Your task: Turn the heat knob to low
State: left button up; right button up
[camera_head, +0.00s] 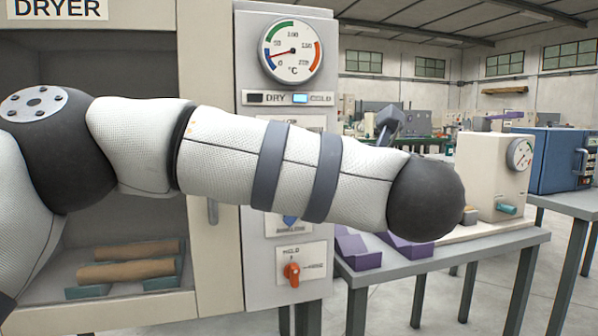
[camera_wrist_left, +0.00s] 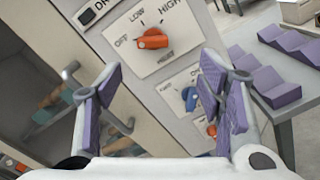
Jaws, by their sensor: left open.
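The orange heat knob (camera_wrist_left: 152,39) sits on a white plate marked OFF, LOW, HIGH and HEAT in the left wrist view. Its pointer end faces left, towards OFF. My left gripper (camera_wrist_left: 160,72) is open, its purple-padded fingers spread on either side of the view below the knob. It appears apart from the knob, with nothing between the fingers. In the head view my arm crosses in front of the control panel (camera_head: 258,260) and hides the heat knob; the left gripper cannot be made out there. My right gripper is not in view.
A blue knob (camera_wrist_left: 190,98) and a red-orange lower knob (camera_head: 292,273) are on the same panel. The dryer's open chamber with wooden pieces (camera_head: 125,271) is at left. A grey table (camera_head: 440,250) with purple blocks (camera_wrist_left: 272,88) stands at right. A dial gauge (camera_head: 291,48) is above.

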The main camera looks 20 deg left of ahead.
pick_arm(q)
jog(key=r+p+x, duration=0.1)
jog(key=x, duration=1.1)
jog(key=shift+a+n, duration=0.25)
jog(key=shift+n, duration=0.15)
jog(key=shift+s+r, duration=0.1)
jog(key=shift+s, duration=0.05)
jog(key=c, duration=1.1)
